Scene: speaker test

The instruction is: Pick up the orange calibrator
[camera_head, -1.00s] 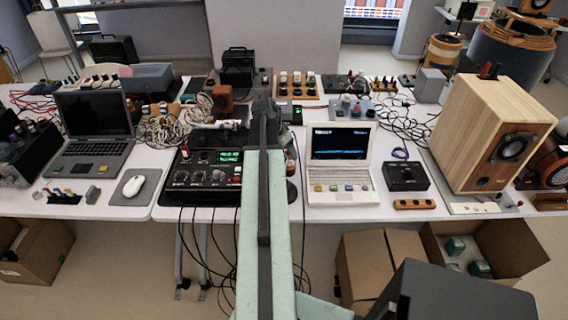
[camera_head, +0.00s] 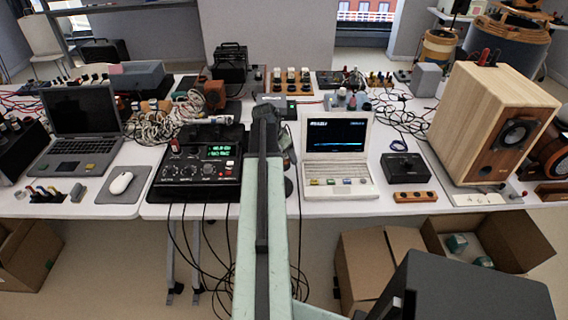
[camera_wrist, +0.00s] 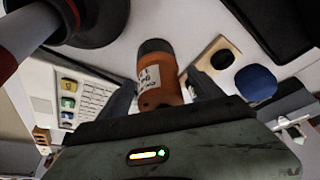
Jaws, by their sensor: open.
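The orange calibrator (camera_wrist: 158,75) is a short cylinder with a dark end cap and a white printed label. In the wrist view it lies between the two fingers of my gripper (camera_wrist: 163,95), its near end hidden by the gripper body. The fingers are open, one on each side of it. The right finger looks close to its side; I cannot tell whether it touches. In the head view my own arm hides the gripper and most of the area around it.
In the wrist view, a dark round base (camera_wrist: 95,25) is at upper left, the white laptop's keyboard (camera_wrist: 88,98) at left, and a wooden block (camera_wrist: 200,65) and blue cap (camera_wrist: 256,82) at right. The head view shows a black mixer-like unit (camera_head: 190,180) left of my arm.

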